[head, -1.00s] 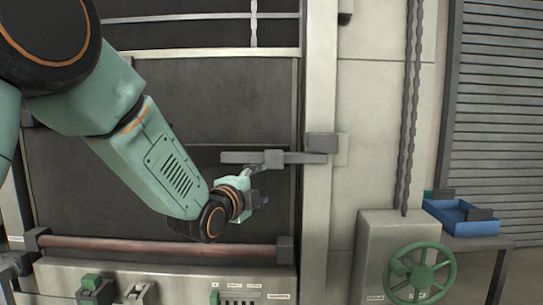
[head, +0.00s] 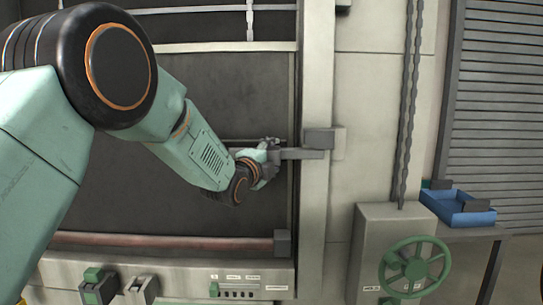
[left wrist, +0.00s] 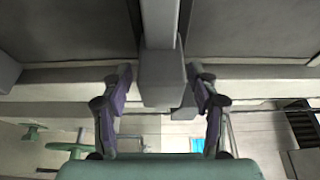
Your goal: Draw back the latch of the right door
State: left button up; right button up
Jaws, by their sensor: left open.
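The latch is a grey horizontal bar (head: 303,154) at the right edge of the dark door panel (head: 200,80). Its right end meets a grey block (head: 319,138) on the pale post. My left gripper (head: 268,152) is at the bar's left part and hides it. In the left wrist view the bar (left wrist: 160,22) runs from the top to a grey block-like knob (left wrist: 162,78). My left gripper's two purple-padded fingers (left wrist: 160,88) are open, one on each side of the knob, with gaps showing. My right gripper is not in view.
A red-brown rail (head: 160,243) crosses below the panel, above a control ledge (head: 180,280). A green handwheel (head: 414,268) on a grey box stands at lower right. A blue bin (head: 457,208) sits on a table, and a chain (head: 408,100) hangs nearby.

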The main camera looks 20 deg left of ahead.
pick_arm(q)
jog(key=shift+s+a, duration=0.1)
jog(key=shift+a, duration=0.1)
jog(key=shift+s, duration=0.1)
jog(key=shift+r, duration=0.1)
jog(key=shift+c, duration=0.9)
jog(key=shift+d, duration=0.2)
jog(key=c, duration=0.4)
jog(key=shift+a, duration=0.1)
grip_shut()
